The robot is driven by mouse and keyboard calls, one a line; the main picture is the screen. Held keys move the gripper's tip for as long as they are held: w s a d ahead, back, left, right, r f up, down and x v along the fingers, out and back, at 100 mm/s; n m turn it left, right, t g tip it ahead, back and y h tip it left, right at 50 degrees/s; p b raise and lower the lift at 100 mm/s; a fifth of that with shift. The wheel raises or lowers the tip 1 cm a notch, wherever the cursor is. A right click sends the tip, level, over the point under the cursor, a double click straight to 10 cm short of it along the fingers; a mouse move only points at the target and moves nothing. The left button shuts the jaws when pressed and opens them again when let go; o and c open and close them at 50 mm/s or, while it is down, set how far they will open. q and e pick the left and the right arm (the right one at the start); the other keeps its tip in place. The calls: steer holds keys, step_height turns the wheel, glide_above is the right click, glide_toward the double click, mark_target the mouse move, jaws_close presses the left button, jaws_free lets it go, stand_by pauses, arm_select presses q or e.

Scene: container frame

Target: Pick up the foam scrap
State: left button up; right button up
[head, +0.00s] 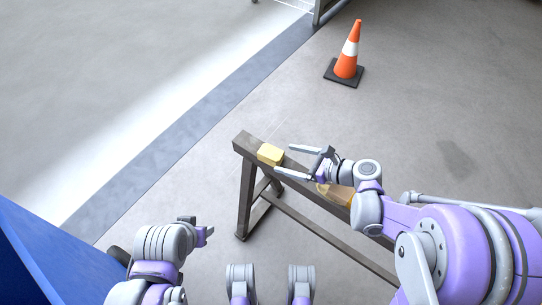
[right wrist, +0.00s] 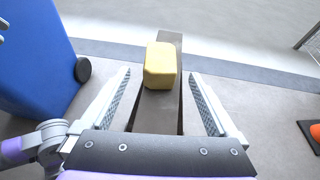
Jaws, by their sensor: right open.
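The foam scrap is a small yellow block (head: 270,154) lying on top of a narrow brown sawhorse beam (head: 245,145), near its far left end. In the right wrist view the block (right wrist: 160,65) sits ahead, between the lines of the two fingers. My right gripper (head: 284,159) is open and empty, its fingers spread to either side of the beam and their tips close to the block's near side. I cannot see clear contact. My left gripper (head: 202,230) is low at the left, away from the beam; its jaw opening is unclear.
A tan and brown object (head: 338,193) lies on the beam beneath my right wrist, partly hidden. An orange cone (head: 347,60) stands on the floor behind. A blue bin (right wrist: 35,55) with a dark wheel is at the left. The floor around the sawhorse is clear.

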mark_target(271, 154)
steer(key=b+x, duration=0.1)
steer(key=x, duration=0.6)
steer(key=shift+w+f, duration=0.1)
steer(key=shift+f, duration=0.1)
steer(key=c, duration=1.4)
